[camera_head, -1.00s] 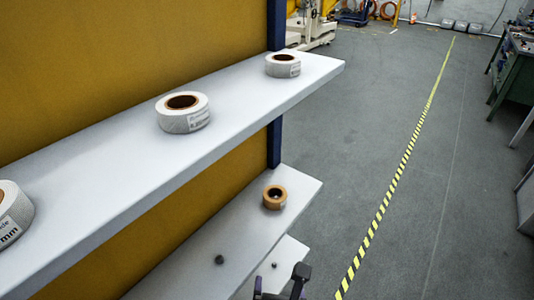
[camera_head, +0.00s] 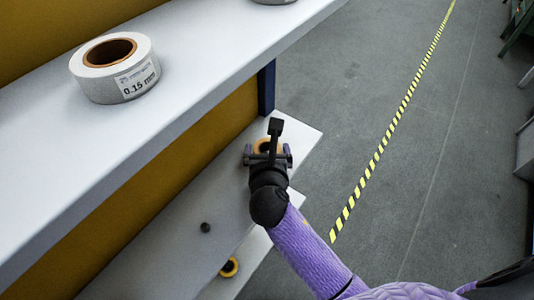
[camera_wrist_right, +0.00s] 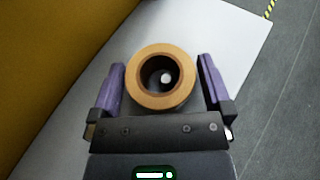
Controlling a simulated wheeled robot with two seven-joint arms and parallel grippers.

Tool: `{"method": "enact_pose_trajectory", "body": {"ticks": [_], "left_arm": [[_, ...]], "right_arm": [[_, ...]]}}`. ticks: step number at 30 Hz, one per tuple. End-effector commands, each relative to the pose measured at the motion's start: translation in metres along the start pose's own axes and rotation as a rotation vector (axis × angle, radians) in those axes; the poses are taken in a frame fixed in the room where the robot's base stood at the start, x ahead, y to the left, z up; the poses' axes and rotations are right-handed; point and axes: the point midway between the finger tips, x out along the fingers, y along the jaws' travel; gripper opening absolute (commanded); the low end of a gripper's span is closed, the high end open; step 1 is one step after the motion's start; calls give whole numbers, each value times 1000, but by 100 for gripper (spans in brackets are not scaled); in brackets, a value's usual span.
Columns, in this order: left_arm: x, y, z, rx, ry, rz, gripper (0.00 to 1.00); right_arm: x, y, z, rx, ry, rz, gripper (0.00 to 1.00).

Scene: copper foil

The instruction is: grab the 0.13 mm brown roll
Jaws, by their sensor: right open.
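The brown roll (camera_head: 267,145) sits on the lower shelf near its far end, mostly hidden behind my right gripper in the head view. In the right wrist view the roll (camera_wrist_right: 147,96) shows as a tan ring with a dark core, a small pale round spot showing inside it. My right gripper (camera_head: 268,150) is open, with purple fingers on either side of the roll; in the right wrist view the gripper (camera_wrist_right: 161,82) shows a gap between the roll and the right finger. The left finger is close to the roll; whether it touches I cannot tell. My left gripper is not in view.
The upper white shelf (camera_head: 190,70) overhangs at left and holds a white roll (camera_head: 116,68) marked 0.15 mm. A small dark knob (camera_head: 205,228) is on the lower shelf. A yellow roll (camera_head: 229,267) lies below it. Grey floor (camera_head: 420,130) is open at right.

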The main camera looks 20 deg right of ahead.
Motion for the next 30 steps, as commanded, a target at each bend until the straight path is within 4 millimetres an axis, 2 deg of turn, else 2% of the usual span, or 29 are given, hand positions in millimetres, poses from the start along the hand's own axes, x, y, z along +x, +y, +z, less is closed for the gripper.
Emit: {"method": "enact_pose_trajectory", "body": {"ticks": [5,15,16,23,30], "left_arm": [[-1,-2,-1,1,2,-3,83],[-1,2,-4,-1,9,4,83],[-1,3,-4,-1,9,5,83],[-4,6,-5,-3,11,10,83],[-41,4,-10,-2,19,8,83]], "right_arm": [[0,0,1,0,0,0,100],[0,0,1,0,0,0,30],[0,0,1,0,0,0,26],[-2,0,5,0,-1,0,26],[-26,0,65,2,-7,1,26]]}}
